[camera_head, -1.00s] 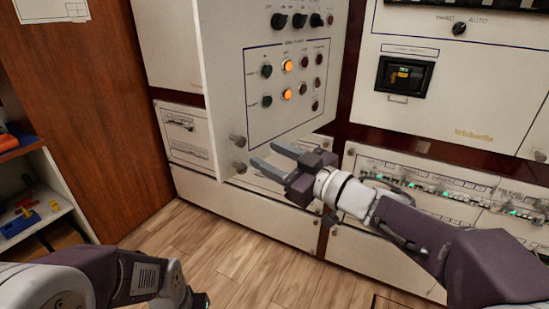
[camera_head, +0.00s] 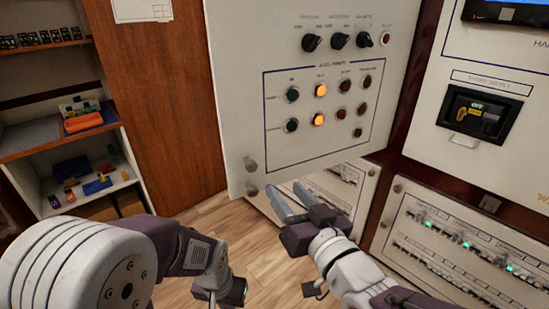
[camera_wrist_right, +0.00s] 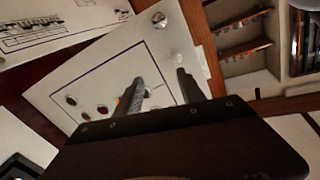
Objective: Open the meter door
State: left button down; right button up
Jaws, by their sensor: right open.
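The meter door (camera_head: 235,110) is a pale panel with dark knobs, two lit orange lamps and dark red and green buttons. It stands out at an angle from the cabinet front, its left edge nearer me. Two round metal fasteners sit at its lower left, the upper (camera_head: 250,163) and the lower (camera_head: 252,190). My right gripper (camera_head: 288,192) is open and empty by the door's bottom edge. In the right wrist view the door (camera_wrist_right: 85,75) lies beyond the spread fingers (camera_wrist_right: 162,88); contact cannot be told.
A breaker-row panel (camera_head: 460,245) with green lights is at right, below a small display (camera_head: 478,113). A wooden cabinet side (camera_head: 160,110) and shelves with coloured items (camera_head: 85,125) stand at left. Wood floor (camera_head: 205,215) shows between shelves and door.

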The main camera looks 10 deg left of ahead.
aim_at(253, 167)
jog(key=shift+n, duration=0.3)
jog(key=w+a, duration=0.3)
jog(key=a, duration=0.2)
jog(key=w+a+p, duration=0.1)
jog(key=w+a, duration=0.1)
jog(key=a, duration=0.1)
jog(key=shift+w+r, duration=0.3)
jog(key=shift+w, duration=0.05)
pick_arm(q)
jog(key=shift+s+a+r, duration=0.15)
jog(key=shift+a+r, duration=0.3)
jog(key=shift+r, duration=0.15)
pick_arm(e)
jog(key=shift+c, duration=0.4)
grip_shut()
